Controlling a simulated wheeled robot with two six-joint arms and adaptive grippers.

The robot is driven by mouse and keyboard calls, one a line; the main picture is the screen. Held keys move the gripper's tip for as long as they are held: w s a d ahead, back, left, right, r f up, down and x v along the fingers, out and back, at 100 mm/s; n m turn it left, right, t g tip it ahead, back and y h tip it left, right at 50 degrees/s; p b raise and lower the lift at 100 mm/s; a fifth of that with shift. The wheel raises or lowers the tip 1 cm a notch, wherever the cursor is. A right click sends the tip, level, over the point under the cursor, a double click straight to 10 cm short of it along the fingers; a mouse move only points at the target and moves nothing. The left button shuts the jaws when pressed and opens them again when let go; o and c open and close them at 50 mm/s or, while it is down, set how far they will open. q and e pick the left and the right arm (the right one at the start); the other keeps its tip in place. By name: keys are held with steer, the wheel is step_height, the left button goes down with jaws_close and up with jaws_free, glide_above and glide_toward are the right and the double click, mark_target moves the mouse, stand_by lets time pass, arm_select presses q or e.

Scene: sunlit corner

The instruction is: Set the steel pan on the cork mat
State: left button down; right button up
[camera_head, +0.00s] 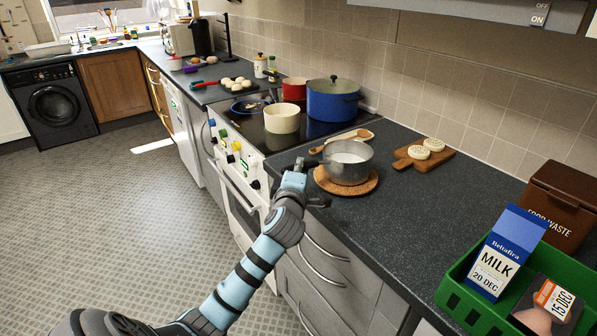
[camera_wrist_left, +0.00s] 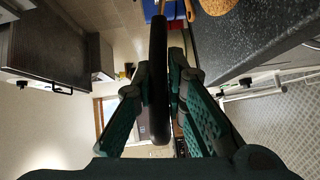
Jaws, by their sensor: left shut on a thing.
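The steel pan (camera_head: 348,163), grey with pale contents, is upright over the round cork mat (camera_head: 370,186) on the dark worktop. I cannot tell whether its base touches the mat or hangs just above it. My left gripper (camera_head: 297,168) is shut on the pan's dark handle, left of the pan. In the left wrist view the black handle (camera_wrist_left: 158,80) runs between the fingers of this gripper (camera_wrist_left: 160,85). A tan piece that looks like the mat (camera_wrist_left: 282,5) shows at that view's top edge. My right gripper is in neither view.
The stove with a cream pot (camera_head: 281,119) and blue pot (camera_head: 333,102) lies behind. A wooden spoon (camera_head: 345,139) lies behind the pan. A board with muffins (camera_head: 424,154) is right. A green crate (camera_head: 455,294) holds a milk carton (camera_head: 497,255) near the front.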

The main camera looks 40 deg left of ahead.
arm_select(q)
steer(key=c, duration=1.6)
jaws_free()
steer(key=shift+c, duration=0.2)
steer(key=shift+s, duration=0.1)
